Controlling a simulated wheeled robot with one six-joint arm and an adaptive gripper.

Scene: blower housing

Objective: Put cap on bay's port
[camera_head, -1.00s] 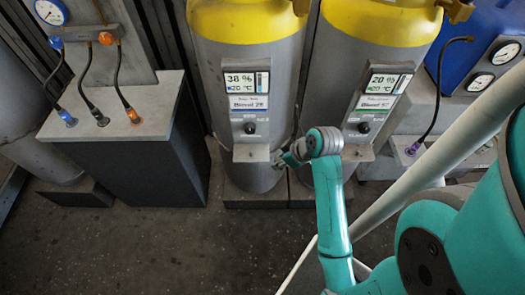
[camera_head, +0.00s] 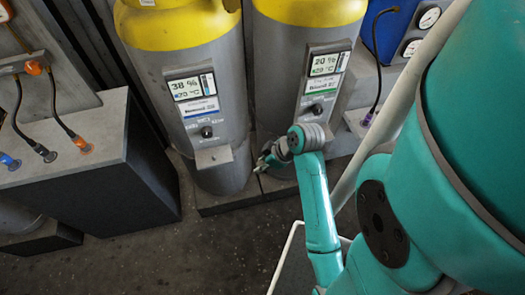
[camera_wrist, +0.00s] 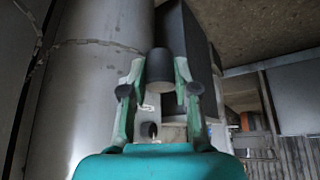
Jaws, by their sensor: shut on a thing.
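My gripper (camera_head: 262,163) is low, in front of the gap between two grey cylinders with yellow tops. In the wrist view my gripper (camera_wrist: 159,88) is shut on a dark, round-ended cap (camera_wrist: 159,66) held between its fingertips. The cap is too small to make out in the head view. The left cylinder (camera_head: 218,75) has a 38 % display panel, and the right cylinder (camera_head: 272,85) a 20 % one. Each panel has a dark round fitting below its display, the left one (camera_head: 206,131) and the right one (camera_head: 316,109). I cannot tell which is the bay's port.
A grey-topped dark cabinet (camera_head: 140,185) with hoses and coloured connectors stands at the left. A blue unit with gauges (camera_head: 385,40) and a hanging cable (camera_head: 377,75) are at the right. A small ledge (camera_head: 214,157) juts from the left cylinder. The front floor (camera_head: 180,260) is clear.

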